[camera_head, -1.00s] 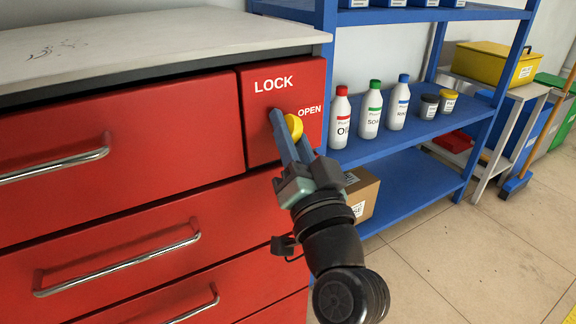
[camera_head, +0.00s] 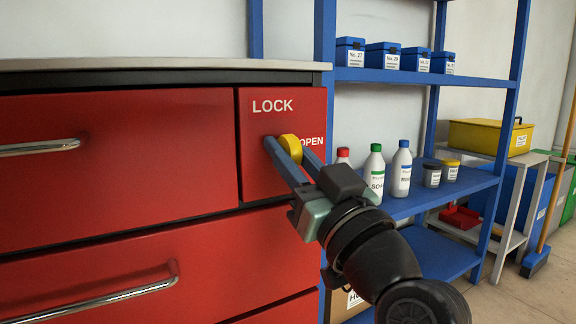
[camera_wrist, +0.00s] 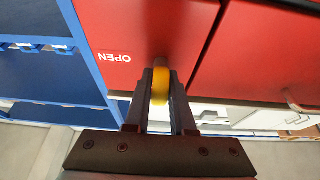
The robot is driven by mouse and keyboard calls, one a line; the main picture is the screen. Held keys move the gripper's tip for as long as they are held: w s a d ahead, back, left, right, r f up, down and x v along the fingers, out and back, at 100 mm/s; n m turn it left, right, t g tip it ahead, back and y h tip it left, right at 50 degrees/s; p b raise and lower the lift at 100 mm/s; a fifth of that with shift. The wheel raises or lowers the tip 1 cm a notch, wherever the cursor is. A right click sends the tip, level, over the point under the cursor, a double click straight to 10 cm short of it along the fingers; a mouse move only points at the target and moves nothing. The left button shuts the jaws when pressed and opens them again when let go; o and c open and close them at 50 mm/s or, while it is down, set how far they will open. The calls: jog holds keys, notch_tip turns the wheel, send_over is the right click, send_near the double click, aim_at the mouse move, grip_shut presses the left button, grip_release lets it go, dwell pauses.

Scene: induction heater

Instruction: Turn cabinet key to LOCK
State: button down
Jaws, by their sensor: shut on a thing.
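The yellow cabinet key (camera_head: 291,148) sits in the red cabinet panel (camera_head: 262,185), below the LOCK label (camera_head: 273,106) and just left of the OPEN label (camera_head: 312,142). My gripper (camera_head: 288,152) reaches it from the lower right, its two blue fingers on either side of the key. In the wrist view the key (camera_wrist: 160,85) lies between the fingertips (camera_wrist: 160,88), and the gripper is shut on it. The OPEN label (camera_wrist: 114,57) appears upside down there. The key's shaft is mostly hidden.
Red drawers with metal handles (camera_head: 95,303) fill the left, under a pale worktop (camera_head: 165,64). A blue shelf (camera_head: 445,190) with several bottles and small blue boxes (camera_head: 397,57) stands to the right. A yellow case (camera_head: 490,138) rests on a bench farther right.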

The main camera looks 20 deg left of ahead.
dwell(0.4)
jog(key=c, duration=0.8)
grip_release()
jog(key=p+v, duration=0.3)
jog(key=v, duration=1)
jog(key=shift+f, duration=0.1)
